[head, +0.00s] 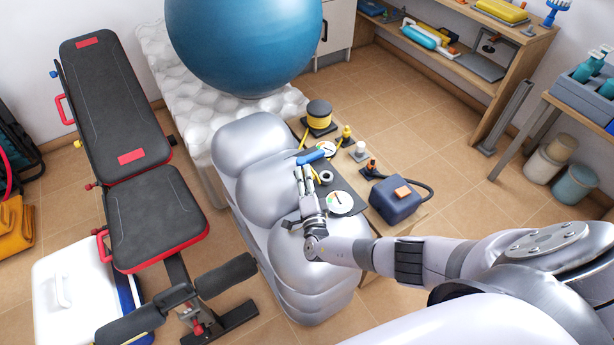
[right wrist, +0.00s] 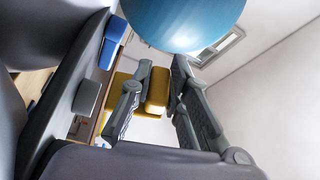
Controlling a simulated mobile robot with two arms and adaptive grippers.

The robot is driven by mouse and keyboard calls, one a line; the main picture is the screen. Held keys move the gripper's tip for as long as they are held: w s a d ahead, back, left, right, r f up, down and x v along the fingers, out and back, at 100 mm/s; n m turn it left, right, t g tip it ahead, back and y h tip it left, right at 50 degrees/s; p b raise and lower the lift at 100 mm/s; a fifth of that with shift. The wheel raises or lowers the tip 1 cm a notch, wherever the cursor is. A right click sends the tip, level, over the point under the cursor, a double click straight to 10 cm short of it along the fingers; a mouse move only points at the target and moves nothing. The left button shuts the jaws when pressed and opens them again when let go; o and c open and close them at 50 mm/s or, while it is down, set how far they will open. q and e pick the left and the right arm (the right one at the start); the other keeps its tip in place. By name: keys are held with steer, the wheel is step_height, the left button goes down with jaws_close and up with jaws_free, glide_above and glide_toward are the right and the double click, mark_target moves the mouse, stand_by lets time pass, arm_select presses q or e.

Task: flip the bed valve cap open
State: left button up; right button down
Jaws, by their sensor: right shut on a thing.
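The silver inflated bed (head: 265,195) stands in the middle of the head view. My right gripper (head: 306,172) is low over its right side, beside a dark panel with round gauges. In the right wrist view the fingers (right wrist: 158,90) are shut on a yellow piece (right wrist: 157,88), which looks like the bed valve cap. In the head view my fingers mostly hide it, and its hinge and the valve opening cannot be made out. I cannot tell how far the cap is tilted. My left gripper is not in view.
A blue handle (head: 311,157) lies just beyond my fingers. A large blue ball (head: 245,45) rests on the white mattress behind.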

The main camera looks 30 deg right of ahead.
steer(key=shift+a+f, duration=0.1)
steer(key=shift+a, duration=0.1)
stand_by(0.4)
steer(key=c, duration=1.5)
jaws_free()
steer(key=v, duration=1.2)
steer(key=shift+f, duration=0.1)
